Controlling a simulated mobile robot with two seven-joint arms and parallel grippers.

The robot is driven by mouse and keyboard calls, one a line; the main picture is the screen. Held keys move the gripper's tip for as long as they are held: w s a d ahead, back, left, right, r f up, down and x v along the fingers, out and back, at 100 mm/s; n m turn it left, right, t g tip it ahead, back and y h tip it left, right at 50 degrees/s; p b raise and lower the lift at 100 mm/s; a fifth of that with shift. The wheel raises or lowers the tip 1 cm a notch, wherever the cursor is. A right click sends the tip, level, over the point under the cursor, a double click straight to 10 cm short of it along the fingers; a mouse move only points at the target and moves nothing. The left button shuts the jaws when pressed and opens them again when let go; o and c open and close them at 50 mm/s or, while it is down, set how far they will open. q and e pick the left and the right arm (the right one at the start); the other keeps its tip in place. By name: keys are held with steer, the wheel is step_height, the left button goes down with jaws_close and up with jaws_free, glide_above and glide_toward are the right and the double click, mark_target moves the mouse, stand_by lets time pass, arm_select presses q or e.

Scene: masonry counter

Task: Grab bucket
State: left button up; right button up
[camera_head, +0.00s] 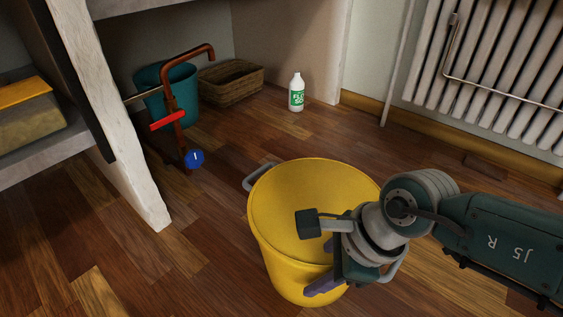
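A large yellow bucket (283,215) stands upright on the wooden floor, with a grey handle (251,178) on its far left rim. My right gripper (328,283) reaches in from the right across the bucket's near right side; its purple finger pads show against the outer wall. A pale curved handle (394,268) shows just beside it. The wrist hides part of the rim, and I cannot see whether the fingers are closed on anything. A teal bucket (180,92) stands farther back on the left. My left gripper is not in view.
A red-brown metal frame (167,95) stands in front of the teal bucket, with a blue round thing (194,158) near its foot. A wicker basket (231,84) and a white bottle (296,95) stand behind. A white post (108,125) is left; a radiator (495,62) is right.

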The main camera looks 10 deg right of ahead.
steer(key=shift+c, duration=0.3)
steer(key=shift+d, duration=0.1)
jaws_close()
stand_by(0.9)
